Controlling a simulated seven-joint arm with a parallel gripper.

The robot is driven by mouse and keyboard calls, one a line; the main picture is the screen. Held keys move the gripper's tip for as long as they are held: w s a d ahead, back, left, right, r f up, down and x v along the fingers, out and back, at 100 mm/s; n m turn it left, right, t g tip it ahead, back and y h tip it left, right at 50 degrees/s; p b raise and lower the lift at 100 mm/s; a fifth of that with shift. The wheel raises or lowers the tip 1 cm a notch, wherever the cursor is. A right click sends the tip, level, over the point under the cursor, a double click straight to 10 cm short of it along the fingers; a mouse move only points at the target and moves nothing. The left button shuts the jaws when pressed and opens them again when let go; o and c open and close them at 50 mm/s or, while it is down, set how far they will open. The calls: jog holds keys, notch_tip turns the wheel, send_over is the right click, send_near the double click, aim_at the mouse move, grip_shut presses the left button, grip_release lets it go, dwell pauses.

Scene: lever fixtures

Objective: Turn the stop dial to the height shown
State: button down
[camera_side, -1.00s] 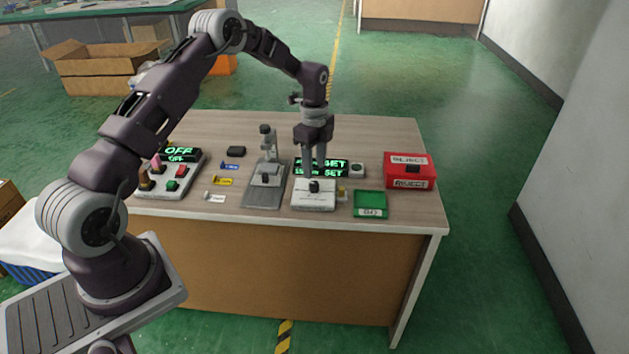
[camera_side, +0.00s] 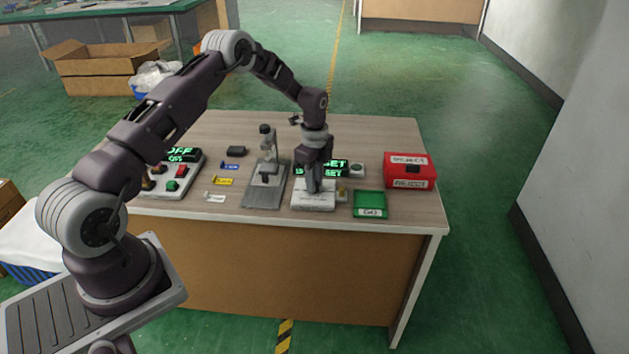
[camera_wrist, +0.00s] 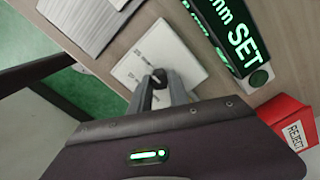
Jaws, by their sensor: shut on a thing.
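The stop dial (camera_wrist: 159,78) is a small dark knob on a white fixture plate (camera_wrist: 183,49). The plate also shows in the side view (camera_side: 314,203) near the front of the table. My gripper (camera_wrist: 162,92) is over the plate with its fingers pointing down, shut on the dial; in the side view (camera_side: 314,186) the fingers hide the dial. A black display (camera_wrist: 228,27) with green letters stands beside the plate. "SET" and "mm" can be read in the wrist view; the number is cut off. In the side view my gripper partly covers this display (camera_side: 335,167).
A grey stand (camera_side: 265,188) is left of the plate. A green tray (camera_side: 370,198) and a red REJECT box (camera_side: 410,172) are to the right. A button panel (camera_side: 172,180) and several small coloured tags are at the left. The table's back right is clear.

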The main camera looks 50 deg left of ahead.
jog(key=shift+n, duration=0.3)
jog(key=n, duration=0.4)
jog(key=shift+n, duration=0.4)
jog(key=n, duration=0.6)
jog(key=shift+w, duration=0.1)
jog(key=n, duration=0.6)
jog(key=shift+r+n, duration=0.1)
jog(key=shift+n, duration=0.2)
jog(key=n, duration=0.5)
jog(key=shift+a+n, duration=0.1)
jog(key=shift+n, duration=0.2)
jog(key=c, duration=1.2)
grip_release()
jog(key=shift+c, duration=0.2)
